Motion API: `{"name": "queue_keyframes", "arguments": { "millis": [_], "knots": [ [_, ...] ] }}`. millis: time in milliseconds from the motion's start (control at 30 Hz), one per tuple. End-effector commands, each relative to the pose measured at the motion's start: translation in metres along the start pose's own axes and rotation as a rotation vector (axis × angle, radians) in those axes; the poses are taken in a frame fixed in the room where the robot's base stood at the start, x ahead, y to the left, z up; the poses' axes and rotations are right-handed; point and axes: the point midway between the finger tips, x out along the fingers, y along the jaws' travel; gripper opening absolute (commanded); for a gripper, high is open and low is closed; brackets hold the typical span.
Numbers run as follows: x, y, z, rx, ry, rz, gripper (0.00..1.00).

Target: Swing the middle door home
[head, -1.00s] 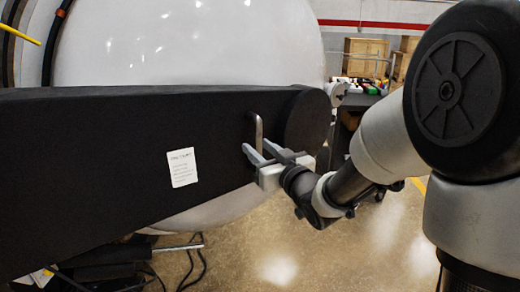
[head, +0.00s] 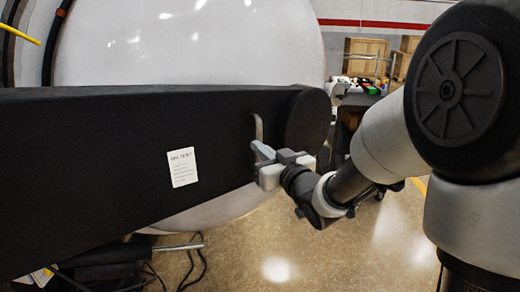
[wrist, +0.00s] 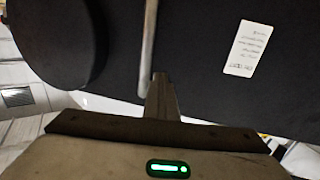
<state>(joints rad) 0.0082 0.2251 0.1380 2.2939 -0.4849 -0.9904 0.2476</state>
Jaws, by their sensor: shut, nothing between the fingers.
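The middle door is not labelled as such; a long black door-like panel (head: 90,180) with a rounded right end fills the left of the head view. A metal bar handle (head: 259,128) stands upright near its right end; it also shows in the wrist view (wrist: 148,45). My gripper (head: 262,152) is shut and empty at the lower part of the handle, its fingertips close to the panel face. In the wrist view the closed fingers (wrist: 161,95) end just right of the handle's lower end. I cannot tell whether they touch it.
A white label (head: 183,167) is on the panel. A large white rounded vessel (head: 190,45) stands behind it. Cables and dark equipment (head: 100,265) lie below left. A cluttered bench (head: 355,98) stands behind right. The floor (head: 290,250) below my gripper is clear.

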Motion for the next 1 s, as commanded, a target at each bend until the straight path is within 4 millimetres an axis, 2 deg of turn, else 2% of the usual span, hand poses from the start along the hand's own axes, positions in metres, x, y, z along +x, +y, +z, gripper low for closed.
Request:
{"name": "queue_keyframes", "arguments": {
  "millis": [600, 633, 833, 1000],
  "knots": [
    [0.0000, 0.0000, 0.0000, 0.000, 0.000, 0.000, 0.00],
    [0.0000, 0.0000, 0.0000, 0.000, 0.000, 0.000, 0.02],
    [0.0000, 0.0000, 0.0000, 0.000, 0.000, 0.000, 0.35],
    [0.0000, 0.0000, 0.0000, 0.000, 0.000, 0.000, 0.36]
  ]
}}
